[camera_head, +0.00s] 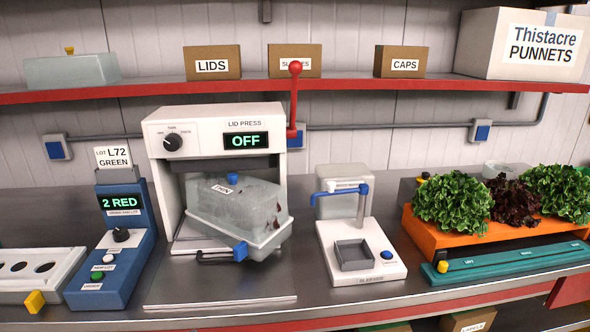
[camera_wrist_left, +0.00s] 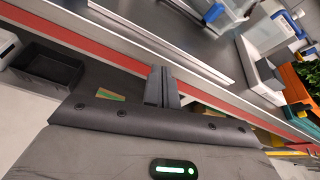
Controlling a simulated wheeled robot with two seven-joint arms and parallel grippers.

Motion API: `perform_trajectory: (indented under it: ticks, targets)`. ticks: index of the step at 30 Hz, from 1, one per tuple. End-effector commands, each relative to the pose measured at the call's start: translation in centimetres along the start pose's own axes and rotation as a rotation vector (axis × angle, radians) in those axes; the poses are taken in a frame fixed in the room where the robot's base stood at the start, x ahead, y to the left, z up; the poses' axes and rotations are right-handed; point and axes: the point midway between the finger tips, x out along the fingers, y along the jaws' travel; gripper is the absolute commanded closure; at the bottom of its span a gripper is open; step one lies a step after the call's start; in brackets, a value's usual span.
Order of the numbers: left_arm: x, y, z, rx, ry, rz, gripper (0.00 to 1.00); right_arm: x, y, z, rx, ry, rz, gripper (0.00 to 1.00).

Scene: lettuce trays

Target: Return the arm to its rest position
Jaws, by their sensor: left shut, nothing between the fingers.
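My left gripper (camera_wrist_left: 160,88) shows only in the left wrist view. Its two dark fingers are together with nothing between them, in front of the counter's red-striped front edge. Neither arm shows in the head view, and my right gripper is in no view. The lid press (camera_head: 217,115) stands on the counter with its display reading OFF. A lidded translucent tray (camera_head: 238,208) sits askew in the press, with dark leaves faintly visible inside. The tray also shows at the top of the left wrist view (camera_wrist_left: 222,14).
The metal counter (camera_head: 120,318) holds a blue label unit (camera_head: 112,245), a sleever (camera_head: 358,250) and an orange crate (camera_head: 430,233) of lettuces. A red-edged shelf (camera_head: 350,84) with boxes runs above. A black bin (camera_wrist_left: 48,66) is below the counter edge at left.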

Motion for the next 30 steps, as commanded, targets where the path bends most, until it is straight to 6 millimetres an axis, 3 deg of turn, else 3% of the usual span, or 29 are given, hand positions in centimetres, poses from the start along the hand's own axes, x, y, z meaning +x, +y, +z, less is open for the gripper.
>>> perform_trajectory:
  ticks: [5,11,14,18,21,24,27,30]
  targets:
    - [-0.9,0.0,-3.2,-0.312,0.090,-0.010,1.00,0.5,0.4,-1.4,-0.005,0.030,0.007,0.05]
    - [-2.6,0.1,-7.4,-0.798,0.212,0.018,1.00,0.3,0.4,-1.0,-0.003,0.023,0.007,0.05]
    - [-4.2,0.3,-10.1,-1.151,0.284,0.068,1.00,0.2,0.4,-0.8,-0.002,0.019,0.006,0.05]
    - [-7.0,0.9,-14.0,-1.785,0.360,0.204,1.00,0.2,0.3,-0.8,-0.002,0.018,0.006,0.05]
    - [-8.8,1.5,-15.8,-2.175,0.367,0.307,1.00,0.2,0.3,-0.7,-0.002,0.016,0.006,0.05]
    - [-10.1,2.0,-16.9,-2.451,0.349,0.387,1.00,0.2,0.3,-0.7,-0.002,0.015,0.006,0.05]
    - [-10.8,2.4,-17.5,-2.610,0.331,0.432,1.00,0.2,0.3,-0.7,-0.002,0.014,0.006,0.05]
    - [-10.9,2.5,-17.6,-2.660,0.324,0.446,1.00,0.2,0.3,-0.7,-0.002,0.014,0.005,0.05]
